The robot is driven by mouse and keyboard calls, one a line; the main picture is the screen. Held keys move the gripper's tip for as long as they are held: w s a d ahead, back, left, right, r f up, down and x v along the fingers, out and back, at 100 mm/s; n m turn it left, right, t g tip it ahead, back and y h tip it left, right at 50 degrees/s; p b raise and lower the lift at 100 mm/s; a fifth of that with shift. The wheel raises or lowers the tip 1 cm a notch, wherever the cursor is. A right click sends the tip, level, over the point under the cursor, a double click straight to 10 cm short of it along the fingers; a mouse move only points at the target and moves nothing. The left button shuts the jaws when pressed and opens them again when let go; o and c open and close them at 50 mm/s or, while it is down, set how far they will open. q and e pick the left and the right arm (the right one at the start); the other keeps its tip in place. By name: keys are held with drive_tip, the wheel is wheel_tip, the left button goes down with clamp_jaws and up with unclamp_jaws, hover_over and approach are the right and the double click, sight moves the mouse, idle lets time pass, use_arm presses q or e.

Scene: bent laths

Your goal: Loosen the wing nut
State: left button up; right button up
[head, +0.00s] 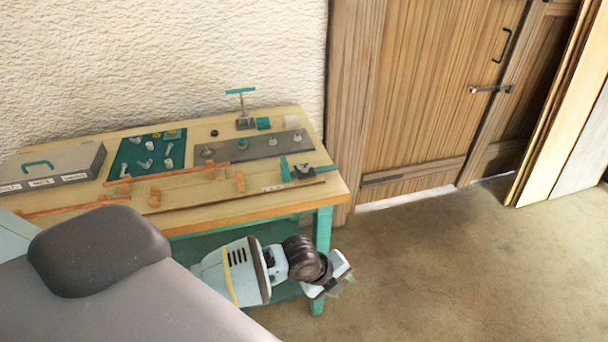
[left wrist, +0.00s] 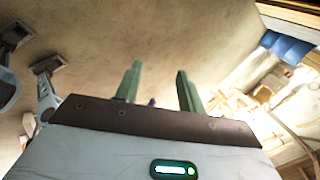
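A dark grey plate (head: 262,146) lies on the workbench with a few small fittings on it, among them a teal one (head: 242,144) and a pale metal one (head: 297,138). They are too small to tell which, if any, is the wing nut. My left gripper (head: 341,285) is off the bench's front right corner, below the top and well away from the plate. In the left wrist view its two green fingers (left wrist: 157,85) stand apart with nothing clearly held between them. My right gripper is not clearly in view.
The workbench top (head: 220,212) also holds a grey case (head: 60,165), a green mat (head: 147,152) with several small parts, orange-brown clamps with long laths, a teal clamp and a small stand (head: 243,108). Open floor (head: 440,270) lies right of the bench, before a wooden door (head: 430,90).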

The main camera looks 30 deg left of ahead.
use_arm(q)
drive_tip(key=w+a+r+m+g+y, duration=0.1)
drive_tip(key=w+a+r+m+y, duration=0.2)
drive_tip(key=w+a+r+m, duration=0.55)
drive_tip(key=m+y, duration=0.2)
drive_tip(key=m, duration=0.1)
approach(305, 167)
drive_tip(key=b+x, duration=0.1)
drive_tip(key=x, duration=0.5)
drive_tip(key=shift+a+f, duration=0.15)
drive_tip(key=shift+f, duration=0.25)
drive_tip(key=shift+w+f+t, duration=0.25)
drive_tip(key=shift+f+t, duration=0.05)
drive_tip(key=shift+f, duration=0.1)
use_arm(e)
drive_tip(key=shift+s+a+f, duration=0.1)
drive_tip(key=shift+s+f, duration=0.45)
drive_tip(key=shift+f, duration=0.3)
use_arm(q)
clamp_jaws()
